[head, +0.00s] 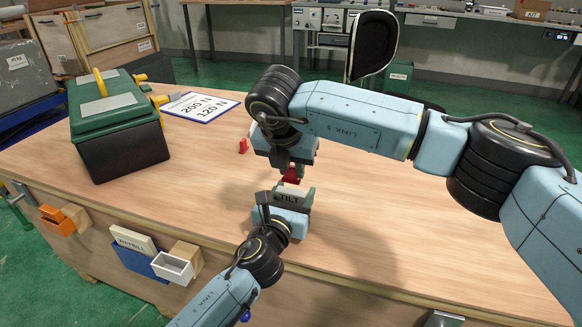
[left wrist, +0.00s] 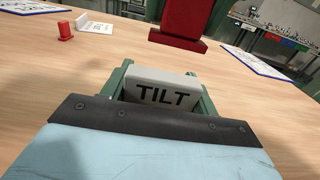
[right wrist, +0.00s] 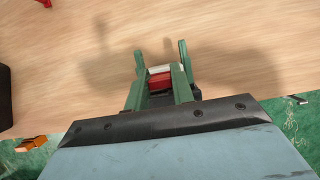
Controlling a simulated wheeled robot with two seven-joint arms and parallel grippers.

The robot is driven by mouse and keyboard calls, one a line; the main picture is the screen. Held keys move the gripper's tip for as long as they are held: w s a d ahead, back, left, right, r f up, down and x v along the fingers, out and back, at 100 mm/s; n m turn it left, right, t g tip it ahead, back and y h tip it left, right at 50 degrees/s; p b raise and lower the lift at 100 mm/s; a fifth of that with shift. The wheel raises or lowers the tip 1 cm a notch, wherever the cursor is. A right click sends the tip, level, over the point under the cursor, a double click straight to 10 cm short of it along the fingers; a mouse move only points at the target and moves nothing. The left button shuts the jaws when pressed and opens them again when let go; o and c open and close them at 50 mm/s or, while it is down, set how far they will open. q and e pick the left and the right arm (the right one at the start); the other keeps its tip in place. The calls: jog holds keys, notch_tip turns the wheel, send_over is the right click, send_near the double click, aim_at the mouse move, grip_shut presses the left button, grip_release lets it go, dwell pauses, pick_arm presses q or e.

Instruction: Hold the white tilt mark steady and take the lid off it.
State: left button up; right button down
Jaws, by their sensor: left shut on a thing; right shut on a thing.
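The white tilt mark (left wrist: 163,92), lettered TILT, stands between the fingers of my left gripper (left wrist: 163,92). In the head view it shows just above the left wrist (head: 288,197), near the middle of the table. My right gripper (right wrist: 159,82) is shut on the red lid (right wrist: 159,82). In the head view the red lid (head: 291,175) is directly above the mark. In the left wrist view the red lid (left wrist: 185,20) hangs above and beyond the mark, with a gap between them. The right fingers partly hide the lid.
A small red piece (head: 243,146) stands on the table (head: 400,215) left of my right gripper. A green toolbox (head: 118,130) and a "200 N 120 N" sheet (head: 201,106) are at the left. Bins, including a white one (head: 173,267), hang on the front edge. The table's right side is clear.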

aim_at(291, 166)
jog(key=shift+r, duration=1.95)
pick_arm(q)
jog(key=o, duration=1.5)
